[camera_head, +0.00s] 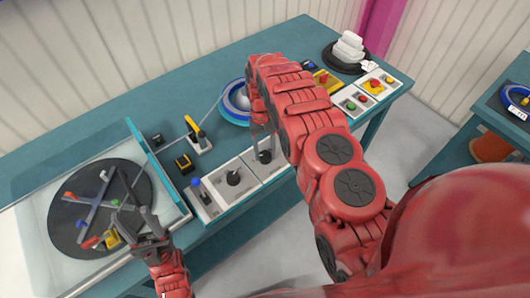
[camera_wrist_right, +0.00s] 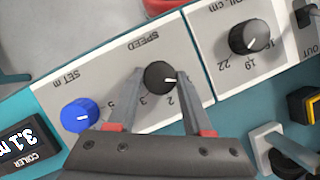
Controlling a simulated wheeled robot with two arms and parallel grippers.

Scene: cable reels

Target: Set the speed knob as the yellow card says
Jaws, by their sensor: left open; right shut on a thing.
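The black speed knob (camera_wrist_right: 160,76) sits under the upside-down label SPEED in the right wrist view. My right gripper (camera_wrist_right: 152,82) is shut on it, one finger on each side. The knob's white mark points to the right of the picture; the figures 2 and 3 show below it, and the right finger may cover another. In the head view, my right gripper (camera_head: 264,143) is at the panel, partly behind my arm. My left gripper (camera_head: 140,228) is open above the dark disc (camera_head: 65,232). A yellow item (camera_head: 326,82) lies at the back; I cannot read it or tell whether it is the card.
A COIL knob (camera_wrist_right: 249,37) and a blue SET knob (camera_wrist_right: 83,115) flank the speed knob. A coiler display (camera_wrist_right: 22,144) reads about 3.1 m. A yellow-handled device (camera_head: 197,138) and a blue reel (camera_head: 235,103) stand behind the panels.

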